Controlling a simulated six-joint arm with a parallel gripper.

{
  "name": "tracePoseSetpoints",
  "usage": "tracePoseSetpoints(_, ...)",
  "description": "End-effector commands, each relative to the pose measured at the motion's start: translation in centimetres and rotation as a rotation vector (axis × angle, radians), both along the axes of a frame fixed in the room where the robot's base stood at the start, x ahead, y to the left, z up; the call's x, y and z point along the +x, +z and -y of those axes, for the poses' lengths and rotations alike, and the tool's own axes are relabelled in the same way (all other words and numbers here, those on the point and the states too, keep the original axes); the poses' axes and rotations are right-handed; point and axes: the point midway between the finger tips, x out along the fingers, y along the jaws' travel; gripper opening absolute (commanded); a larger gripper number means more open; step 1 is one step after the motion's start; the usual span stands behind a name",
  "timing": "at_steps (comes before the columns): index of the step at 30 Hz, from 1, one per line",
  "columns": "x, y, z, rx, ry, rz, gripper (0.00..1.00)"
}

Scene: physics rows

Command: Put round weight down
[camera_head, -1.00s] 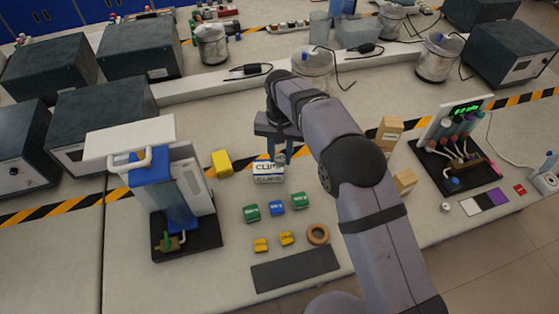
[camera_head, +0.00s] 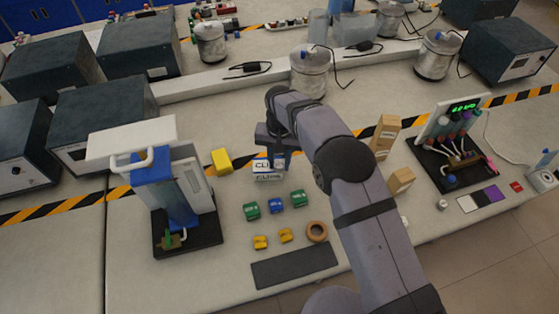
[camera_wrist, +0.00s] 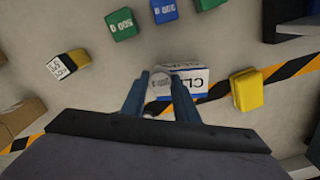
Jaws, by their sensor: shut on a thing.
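My gripper (camera_wrist: 161,95) is shut on a small round silver-grey weight (camera_wrist: 160,83), which shows between the fingertips in the wrist view. In the head view my gripper (camera_head: 271,162) is over or just in front of the white and blue clips box (camera_head: 268,177), and the weight is mostly hidden. The box also shows beyond the fingers in the wrist view (camera_wrist: 197,80). I cannot tell whether the weight touches the box or how high it is.
Green blocks (camera_head: 251,211) (camera_head: 299,198) and a blue block (camera_head: 276,205) lie in front of the box. Yellow blocks (camera_head: 260,242), a tan ring (camera_head: 317,231) and a dark mat (camera_head: 295,265) are nearer.

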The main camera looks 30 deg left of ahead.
Motion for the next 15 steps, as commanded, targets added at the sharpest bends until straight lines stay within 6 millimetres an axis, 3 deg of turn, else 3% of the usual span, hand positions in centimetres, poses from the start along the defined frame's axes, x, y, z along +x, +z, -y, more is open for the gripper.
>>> tracePoseSetpoints(1,0.0,-0.2,0.0,0.0,0.0,0.0,0.3)
tracePoseSetpoints(3,0.0,-0.12,0.0,0.0,0.0,0.0,0.46)
tracePoseSetpoints(15,0.0,0.33,0.0,0.0,0.0,0.0,0.46)
